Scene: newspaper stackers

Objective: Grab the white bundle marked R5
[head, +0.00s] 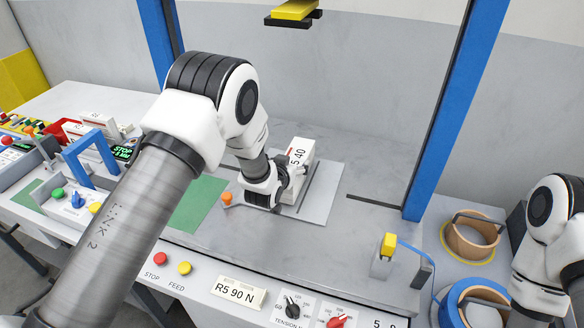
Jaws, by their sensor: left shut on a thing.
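A white block-shaped bundle (301,152) stands on a light grey plate (321,196) on the grey worktop, in the middle of the head view. Its top shows a red mark and characters that look like "5 40"; I cannot read the full marking. My left gripper (287,176) is at the bundle's near left side and shut on it. The gripper and wrist hide part of the bundle's lower left side. My right arm shows at the right edge, but its gripper is out of the picture.
Blue posts (441,110) flank the worktop, with a yellow and black part (294,11) overhead. A front panel carries buttons, knobs and an "R5 90 N" label (238,292). Strap rolls (471,236) stand at right. Another white block (100,124) and a blue frame stand at left.

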